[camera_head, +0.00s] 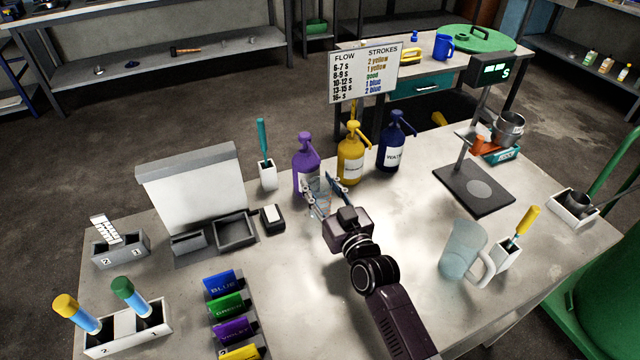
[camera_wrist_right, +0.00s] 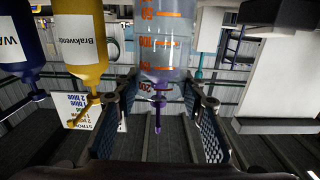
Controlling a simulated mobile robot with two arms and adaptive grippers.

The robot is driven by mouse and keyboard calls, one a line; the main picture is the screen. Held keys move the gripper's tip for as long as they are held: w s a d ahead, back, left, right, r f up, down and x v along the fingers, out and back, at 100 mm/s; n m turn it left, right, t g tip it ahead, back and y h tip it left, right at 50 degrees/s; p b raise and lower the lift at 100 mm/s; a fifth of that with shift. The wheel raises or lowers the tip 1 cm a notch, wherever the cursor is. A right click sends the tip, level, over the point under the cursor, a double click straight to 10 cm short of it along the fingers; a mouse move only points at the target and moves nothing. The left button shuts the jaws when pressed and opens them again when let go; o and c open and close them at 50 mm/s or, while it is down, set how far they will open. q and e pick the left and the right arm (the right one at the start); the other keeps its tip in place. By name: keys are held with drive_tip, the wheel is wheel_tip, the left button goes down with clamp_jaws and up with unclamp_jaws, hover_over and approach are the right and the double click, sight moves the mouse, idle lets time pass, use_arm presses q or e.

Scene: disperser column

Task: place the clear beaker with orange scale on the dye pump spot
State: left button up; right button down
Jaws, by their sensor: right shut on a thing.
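The clear beaker with orange scale (camera_head: 323,198) is in my right gripper (camera_head: 325,198), close in front of the purple pump bottle (camera_head: 306,152). In the right wrist view the beaker (camera_wrist_right: 166,45) shows its orange marks between the two fingers (camera_wrist_right: 163,98), and the purple pump head shows through or behind it. The fingers are shut on the beaker. I cannot tell whether its base touches the table. No marked dye pump spot can be made out; the gripper and beaker cover part of the table before the purple bottle. My left gripper is not in view.
A yellow pump bottle (camera_head: 352,160) and a blue one (camera_head: 393,147) stand right of the purple one. A glass jug (camera_head: 462,250) stands at the right, near the scale stand (camera_head: 474,190). A white holder with a teal tool (camera_head: 267,172) is left of the purple bottle.

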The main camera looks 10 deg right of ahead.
drive_tip(key=c, duration=1.2)
unclamp_jaws()
drive_tip(key=shift+f, duration=0.1)
drive_tip(key=shift+c, duration=0.2)
drive_tip(key=shift+s, duration=0.1)
drive_tip(key=s, duration=0.4)
drive_tip(key=s+d+b, duration=0.1)
drive_tip(key=s, duration=0.2)
drive_tip(key=s+d, duration=0.1)
drive_tip(key=s, duration=0.3)
drive_tip(key=shift+s+d, duration=0.1)
drive_tip(key=shift+s, duration=0.2)
